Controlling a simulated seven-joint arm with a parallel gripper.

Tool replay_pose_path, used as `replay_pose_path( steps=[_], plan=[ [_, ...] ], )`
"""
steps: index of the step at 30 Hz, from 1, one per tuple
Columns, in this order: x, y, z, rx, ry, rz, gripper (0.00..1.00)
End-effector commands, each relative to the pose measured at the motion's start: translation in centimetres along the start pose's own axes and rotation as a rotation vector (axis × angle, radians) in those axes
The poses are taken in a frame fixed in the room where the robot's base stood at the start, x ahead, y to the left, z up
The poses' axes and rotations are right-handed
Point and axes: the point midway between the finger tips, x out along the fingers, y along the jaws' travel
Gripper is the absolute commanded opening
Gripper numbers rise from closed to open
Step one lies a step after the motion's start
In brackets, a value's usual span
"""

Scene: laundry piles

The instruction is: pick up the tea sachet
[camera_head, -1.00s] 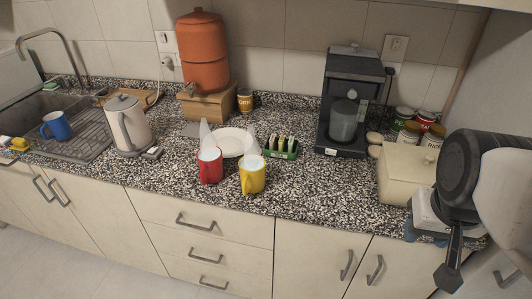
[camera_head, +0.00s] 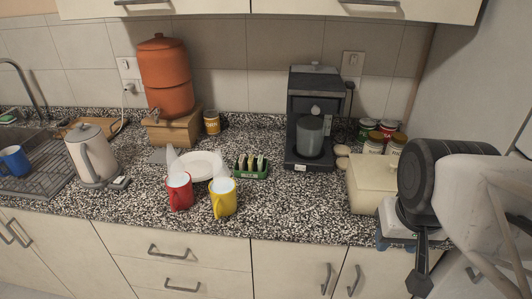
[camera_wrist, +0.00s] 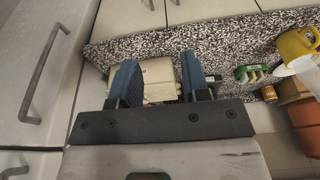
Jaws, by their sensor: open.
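The tea sachets stand upright side by side in a small green holder (camera_head: 252,169) on the counter, to the right of the yellow mug. Which sachet is meant cannot be told. The holder also shows small at the right in the wrist view (camera_wrist: 250,73). My gripper (camera_wrist: 158,60) has two blue fingers, spread apart with nothing held between them. In the wrist view a cream box shows beyond the fingers. In the head view my arm is at the far right, well away from the holder, and partly hides the gripper.
A red mug (camera_head: 179,191) and a yellow mug (camera_head: 223,198) stand left of the holder, with a white plate (camera_head: 203,165) behind. The coffee machine (camera_head: 311,112) stands right of the holder; the cream box (camera_head: 372,184) is farther right. The counter before the holder is clear.

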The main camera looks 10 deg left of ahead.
Motion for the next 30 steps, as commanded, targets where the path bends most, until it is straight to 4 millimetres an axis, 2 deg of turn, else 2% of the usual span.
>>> replay_pose_path(
  steps=[8, 15, 16, 25, 30],
  plan=[
    [0.0, 0.0, 0.0, 0.000, 0.000, 0.000, 0.44],
    [0.0, 0.0, 0.0, 0.000, 0.000, 0.000, 0.81],
    [0.0, 0.0, 0.0, 0.000, 0.000, 0.000, 0.83],
    [0.0, 0.0, -0.1, 0.002, -0.001, 0.000, 0.83],
    [-0.1, -0.3, -1.1, 0.030, -0.005, -0.002, 0.83]
  ],
)
